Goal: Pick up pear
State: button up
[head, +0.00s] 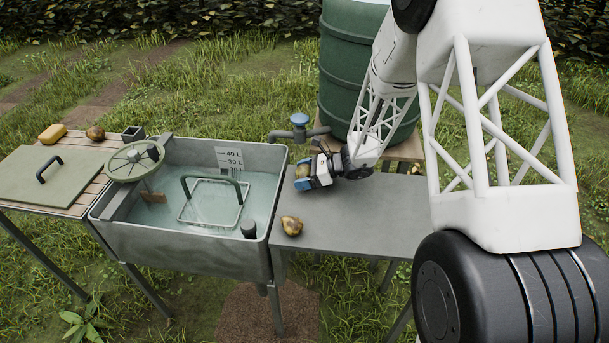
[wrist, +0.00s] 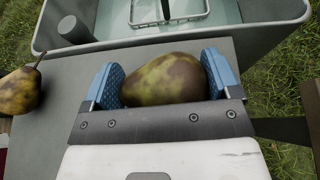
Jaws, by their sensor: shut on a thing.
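My gripper (head: 304,178) is over the back left part of the grey side table, close to the basin's right rim. It is shut on a green-brown pear (wrist: 166,79), which lies between the two blue pads in the wrist view. In the head view this pear (head: 302,171) is partly covered by the gripper. I cannot tell whether it touches the table. A second, yellow-brown pear (head: 292,225) lies at the front left of the table; it also shows at the left edge of the wrist view (wrist: 20,90).
A water-filled metal basin (head: 279,200) adjoins the grey table (head: 370,215). A wire basket (head: 212,205) sits in the water. A tap (head: 299,122) and green barrel (head: 345,60) stand behind. On the left slatted surface are a board (head: 35,180), yellow block (head: 52,134) and brown round object (head: 95,133).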

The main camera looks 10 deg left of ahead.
aim_at(303, 171)
jog(key=shift+r, duration=0.15)
jog(key=shift+r, duration=1.05)
jog(key=shift+s+d+r, duration=0.15)
jog(key=shift+s+r, duration=0.25)
jog(key=shift+r, duration=0.25)
jog(key=s+d, duration=0.2)
jog(key=s, duration=0.2)
jog(key=s+d+r, duration=0.1)
jog(key=s, duration=0.4)
jog(key=s+d, duration=0.2)
jog(key=s, duration=0.3)
jog(key=shift+d+r, duration=0.15)
jog(key=shift+d, duration=0.15)
